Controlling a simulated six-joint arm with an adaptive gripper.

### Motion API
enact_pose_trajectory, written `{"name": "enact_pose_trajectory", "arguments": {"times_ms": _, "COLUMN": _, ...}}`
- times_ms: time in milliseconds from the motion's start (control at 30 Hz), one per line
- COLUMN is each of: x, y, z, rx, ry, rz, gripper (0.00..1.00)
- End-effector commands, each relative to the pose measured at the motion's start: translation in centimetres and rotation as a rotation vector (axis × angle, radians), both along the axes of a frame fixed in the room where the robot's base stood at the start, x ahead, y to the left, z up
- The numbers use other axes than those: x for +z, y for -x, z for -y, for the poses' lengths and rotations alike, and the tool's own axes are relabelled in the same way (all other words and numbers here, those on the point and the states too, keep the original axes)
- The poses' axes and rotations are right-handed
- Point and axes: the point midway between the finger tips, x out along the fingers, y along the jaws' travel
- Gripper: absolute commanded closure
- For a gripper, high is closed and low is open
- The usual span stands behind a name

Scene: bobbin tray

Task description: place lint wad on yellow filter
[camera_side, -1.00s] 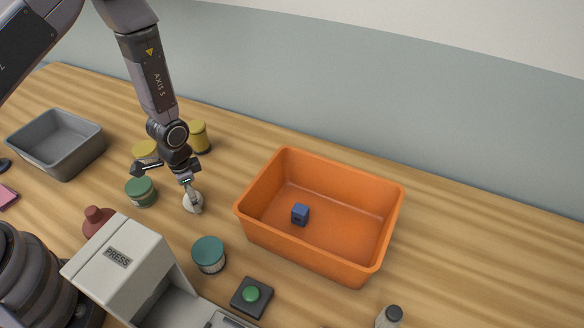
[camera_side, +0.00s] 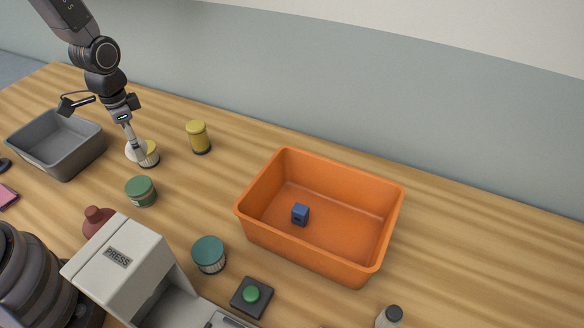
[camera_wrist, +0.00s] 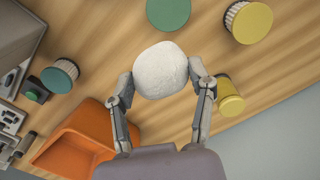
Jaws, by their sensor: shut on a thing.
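The lint wad (camera_wrist: 160,71), a rough whitish ball, sits between my two fingertips in the wrist view. My gripper (camera_wrist: 160,82) is shut on it. In the side view the wad (camera_side: 131,151) is partly hidden behind a finger of my gripper (camera_side: 134,152). In the wrist view the yellow filter (camera_wrist: 250,22) is at the upper right, apart from the wad in the picture.
A yellow canister (camera_side: 198,137) and a green-topped jar (camera_side: 141,191) stand nearby. A teal-topped filter (camera_side: 209,255) is nearer the camera. A grey bin (camera_side: 62,172) is at left; an orange bin (camera_side: 258,233) holds a blue cube (camera_side: 300,214). Bare table lies between the canister and orange bin.

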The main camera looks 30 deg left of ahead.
Motion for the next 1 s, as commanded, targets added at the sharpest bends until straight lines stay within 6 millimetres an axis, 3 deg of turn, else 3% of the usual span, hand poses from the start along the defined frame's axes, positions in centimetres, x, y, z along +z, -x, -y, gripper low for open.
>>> {"name": "enact_pose_trajectory", "arguments": {"times_ms": 33, "x": 1.0, "y": 0.9, "z": -1.9, "rx": 0.033, "ry": 0.0, "rz": 0.004, "gripper": 0.6}}
{"name": "enact_pose_trajectory", "arguments": {"times_ms": 133, "x": 2.4, "y": 2.7, "z": -4.6, "rx": 0.07, "ry": 0.001, "rz": 0.002, "gripper": 0.6}}
{"name": "enact_pose_trajectory", "arguments": {"times_ms": 267, "x": 3.5, "y": 4.5, "z": -6.7, "rx": 0.099, "ry": 0.002, "rz": 0.001, "gripper": 0.6}}
{"name": "enact_pose_trajectory", "arguments": {"times_ms": 367, "x": 3.6, "y": 4.6, "z": -7.4, "rx": 0.108, "ry": 0.002, "rz": 0.0, "gripper": 0.6}}
{"name": "enact_pose_trajectory", "arguments": {"times_ms": 467, "x": 2.8, "y": 3.1, "z": -8.0, "rx": 0.108, "ry": 0.003, "rz": -0.003, "gripper": 0.6}}
{"name": "enact_pose_trajectory", "arguments": {"times_ms": 733, "x": -0.3, "y": -3.7, "z": -10.0, "rx": 0.108, "ry": 0.002, "rz": -0.002, "gripper": 0.6}}
{"name": "enact_pose_trajectory", "arguments": {"times_ms": 1000, "x": -4.9, "y": -7.2, "z": -11.0, "rx": 0.108, "ry": 0.002, "rz": -0.002, "gripper": 0.6}}
